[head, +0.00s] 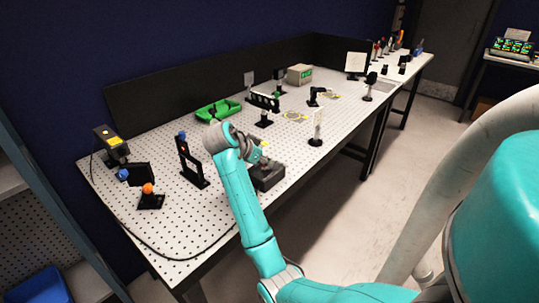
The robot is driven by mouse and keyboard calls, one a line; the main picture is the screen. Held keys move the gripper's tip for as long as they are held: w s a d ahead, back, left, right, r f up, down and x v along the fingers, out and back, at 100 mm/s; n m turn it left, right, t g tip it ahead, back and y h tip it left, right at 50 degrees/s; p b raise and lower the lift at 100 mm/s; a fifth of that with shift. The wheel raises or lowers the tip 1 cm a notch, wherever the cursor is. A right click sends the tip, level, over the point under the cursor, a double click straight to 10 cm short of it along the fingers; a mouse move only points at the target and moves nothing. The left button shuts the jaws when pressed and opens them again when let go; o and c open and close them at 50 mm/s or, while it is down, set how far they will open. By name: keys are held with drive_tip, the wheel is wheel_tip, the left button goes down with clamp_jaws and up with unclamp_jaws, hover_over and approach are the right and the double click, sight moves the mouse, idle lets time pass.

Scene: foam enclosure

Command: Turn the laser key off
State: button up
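My gripper (261,161) is small in the head view, pointing down at a dark grey box (268,180) near the table's front edge. It is right at the top of the box; I cannot tell whether it touches. My wrist partly covers the box, and I cannot make out a key on it. Whether the fingers are open or shut is too small to tell. A dark box with a yellow label (113,142), which looks like the laser head, stands at the table's left end. A black cable (165,258) runs along the table's left and front edges toward the grey box.
An upright white card (318,127) stands right of my gripper. A dark panel closes the back. The floor at right is open.

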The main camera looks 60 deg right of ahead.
drive_tip(key=shift+s+d+f, duration=0.1)
drive_tip(key=shift+d+f, duration=0.2)
drive_tip(key=shift+d, duration=0.05)
clamp_jaws()
